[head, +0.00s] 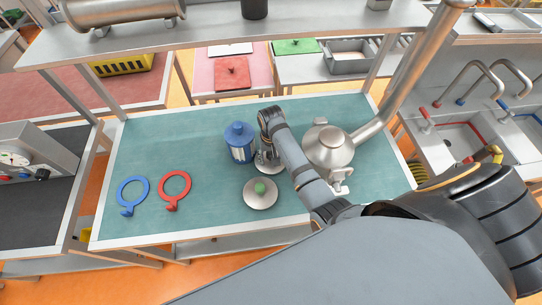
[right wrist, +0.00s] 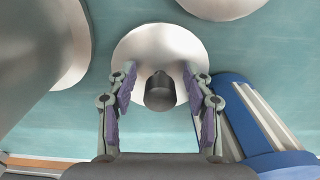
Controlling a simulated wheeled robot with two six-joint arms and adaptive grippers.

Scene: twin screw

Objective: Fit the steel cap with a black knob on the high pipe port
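The steel cap (head: 264,167) lies on the teal table top, partly hidden under my right gripper in the head view. In the right wrist view the cap (right wrist: 138,52) shows as a shiny disc with its black knob (right wrist: 160,92) in the middle. My right gripper (right wrist: 162,100) is open, its two fingers on either side of the knob with gaps to it. In the head view the right gripper (head: 268,152) points down, its fingertips mostly hidden. A thick steel pipe (head: 405,75) rises from beside the steel vessel (head: 328,146) to the upper right; its port opening is not clear. My left gripper is not in view.
A blue canister (head: 239,144) stands close left of the gripper. A blue ring (head: 133,178) and a red ring (head: 174,174) lie at left. A steel shelf (head: 200,40) spans the back.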

